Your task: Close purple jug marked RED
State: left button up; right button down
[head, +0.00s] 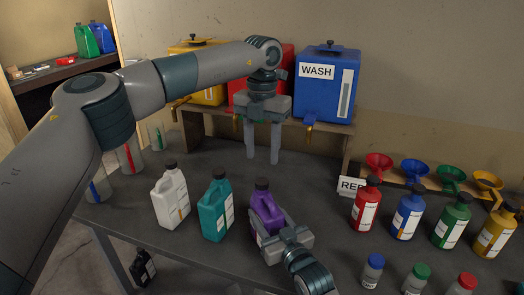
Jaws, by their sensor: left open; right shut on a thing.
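The purple jug (264,205) stands upright near the front middle of the table. A dark cap (262,184) shows on its top; whether it is tight I cannot tell. The jug's label is partly hidden and I cannot read it. My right gripper (272,230) is shut on the purple jug, low on its right side. My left gripper (262,159) points down with its two fingers apart and empty, behind and above the jug in the picture, apart from it.
A white jug (170,198) and a teal jug (216,208) stand left of the purple one. Red (366,206), blue (408,215), green and yellow bottles stand right. A blue WASH drum (327,85) sits on the back shelf.

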aim_at(262, 181)
pick_arm(q)
jog(key=shift+s+n, duration=0.15)
jog(key=shift+n, duration=0.55)
jog(key=shift+f, duration=0.1)
jog(key=shift+f, duration=4)
grip_shut()
